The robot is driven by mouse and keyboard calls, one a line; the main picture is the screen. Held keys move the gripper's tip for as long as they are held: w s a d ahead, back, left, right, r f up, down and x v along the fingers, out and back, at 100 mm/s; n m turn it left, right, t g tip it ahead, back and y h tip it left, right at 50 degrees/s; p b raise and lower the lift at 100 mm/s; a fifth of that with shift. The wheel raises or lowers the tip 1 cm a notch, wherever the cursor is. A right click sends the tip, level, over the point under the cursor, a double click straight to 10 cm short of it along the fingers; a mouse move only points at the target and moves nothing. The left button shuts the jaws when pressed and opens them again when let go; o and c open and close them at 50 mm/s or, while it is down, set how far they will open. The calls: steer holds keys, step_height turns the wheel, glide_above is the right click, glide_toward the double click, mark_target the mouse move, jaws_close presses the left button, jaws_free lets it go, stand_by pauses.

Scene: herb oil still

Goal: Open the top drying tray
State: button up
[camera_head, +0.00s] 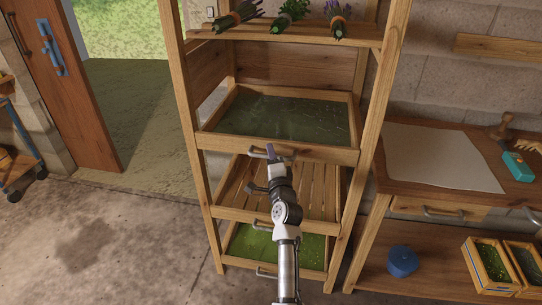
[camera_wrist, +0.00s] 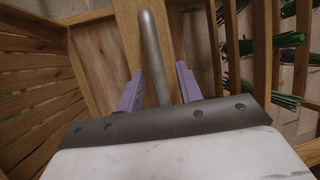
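The top drying tray (camera_head: 290,118) has a wooden frame and a dark green mesh bottom. It sits in the wooden rack, its front about level with the rack's front posts. Its grey bar handle (camera_head: 258,153) is on the front board. My gripper (camera_head: 271,151) is at this handle, partly hiding its right part. In the wrist view the handle (camera_wrist: 151,50) runs between the two purple fingers of my gripper (camera_wrist: 158,82). The fingers are apart, with a visible gap on both sides of the bar. Contact is not visible.
Below are a slatted tray (camera_head: 314,188) and a green-bottomed tray (camera_head: 303,248), partly hidden by my arm. Herb bundles (camera_head: 290,14) lie on the shelf above. A workbench (camera_head: 400,200) stands close on the right. The floor (camera_head: 120,240) at left is clear.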

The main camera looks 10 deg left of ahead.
jaws_close()
stand_by(0.4)
